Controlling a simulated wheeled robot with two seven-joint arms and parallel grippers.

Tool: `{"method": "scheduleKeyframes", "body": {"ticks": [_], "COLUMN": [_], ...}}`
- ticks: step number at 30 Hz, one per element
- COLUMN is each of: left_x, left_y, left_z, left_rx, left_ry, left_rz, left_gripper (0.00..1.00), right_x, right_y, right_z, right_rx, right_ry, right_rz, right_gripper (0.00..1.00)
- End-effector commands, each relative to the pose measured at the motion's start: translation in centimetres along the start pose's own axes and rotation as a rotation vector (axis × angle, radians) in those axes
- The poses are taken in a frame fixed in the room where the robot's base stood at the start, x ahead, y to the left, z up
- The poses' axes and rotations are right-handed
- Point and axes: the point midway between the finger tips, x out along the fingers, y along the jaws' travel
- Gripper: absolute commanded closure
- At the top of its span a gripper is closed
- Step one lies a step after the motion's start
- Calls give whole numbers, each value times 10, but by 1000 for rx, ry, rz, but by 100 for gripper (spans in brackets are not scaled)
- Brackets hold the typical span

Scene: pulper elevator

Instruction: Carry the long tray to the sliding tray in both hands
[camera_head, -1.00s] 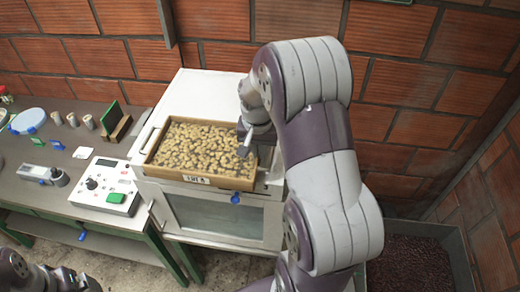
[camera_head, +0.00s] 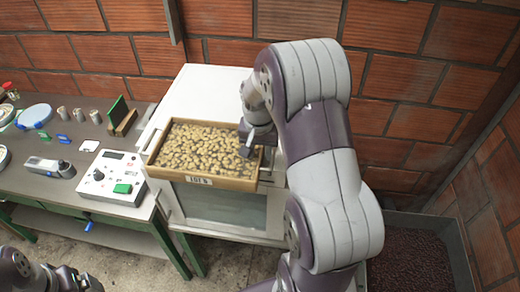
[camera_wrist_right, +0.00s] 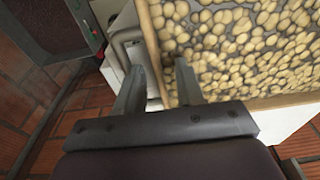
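The long tray (camera_head: 215,182) is a shallow wooden tray full of pale beans, with a white label on its front wall. It sits at the front of a white machine (camera_head: 215,88); I cannot tell which part is the sliding tray. My right gripper (camera_head: 249,148) is at the tray's right end. In the right wrist view, the right gripper (camera_wrist_right: 160,75) has its fingers apart, one on each side of the tray's end wall (camera_wrist_right: 152,45), with a gap showing. My left gripper (camera_head: 75,281) is dark and partly cut off at the bottom left, away from the tray; its fingers are unclear.
A bench (camera_head: 60,195) on the left holds a control box (camera_head: 112,177) with a green button, a scanner-like tool (camera_head: 50,167) and several small cups. A bin of dark beans (camera_head: 412,262) stands at the lower right. Brick walls close off the back and right.

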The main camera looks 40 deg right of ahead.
Motion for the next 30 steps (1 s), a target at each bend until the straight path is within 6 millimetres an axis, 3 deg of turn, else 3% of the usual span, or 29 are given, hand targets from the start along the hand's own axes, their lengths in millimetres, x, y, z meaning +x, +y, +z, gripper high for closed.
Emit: {"method": "scheduleKeyframes", "body": {"ticks": [10, 18, 21, 24, 30], "left_x": [7, 28, 3, -9, -16], "left_y": [0, 0, 0, 0, 0], "left_z": [1, 3, 0, -1, -2], "left_rx": [0, 0, 0, 0, 0], "left_ry": [0, 0, 0, 1, 0], "left_rz": [0, 0, 0, 0, 0], "left_gripper": [8, 8, 8, 8, 8], "right_x": [-12, -71, -104, -119, -128], "right_y": [-1, -1, 0, 0, 0], "right_z": [-2, -1, -2, -2, -1], "right_rx": [1, 0, -1, -1, 0], "right_ry": [7, 7, 0, 0, -1], "right_rz": [-3, -3, 0, 0, 1], "right_gripper": [62, 62, 62, 62, 62]}}
